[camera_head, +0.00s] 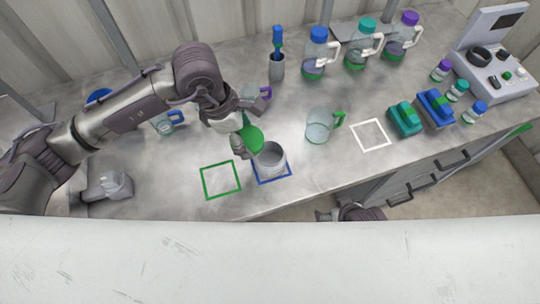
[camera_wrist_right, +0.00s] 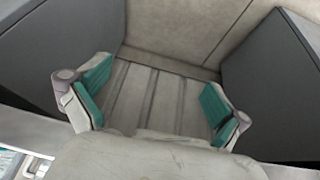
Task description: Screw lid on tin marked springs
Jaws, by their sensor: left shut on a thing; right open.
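An open grey metal tin (camera_head: 270,160) stands upright within the blue square outline (camera_head: 272,179) near the counter's front edge. Its marking is too small to read. My left gripper (camera_head: 243,142) is shut on a green round lid (camera_head: 252,138), just behind and left of the tin's mouth. The lid looks tilted; whether it touches the rim I cannot tell. My right gripper (camera_wrist_right: 155,100) is open and empty in the right wrist view, its teal pads wide apart. In the head view only part of the right arm shows, below the counter's front edge.
A green square outline (camera_head: 221,180) left of the tin is empty, as is a white one (camera_head: 370,134) to the right. A clear jug (camera_head: 320,126) with a green handle stands right of the tin. Capped bottles (camera_head: 315,54) and a cup with a blue-handled tool (camera_head: 277,66) stand behind.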

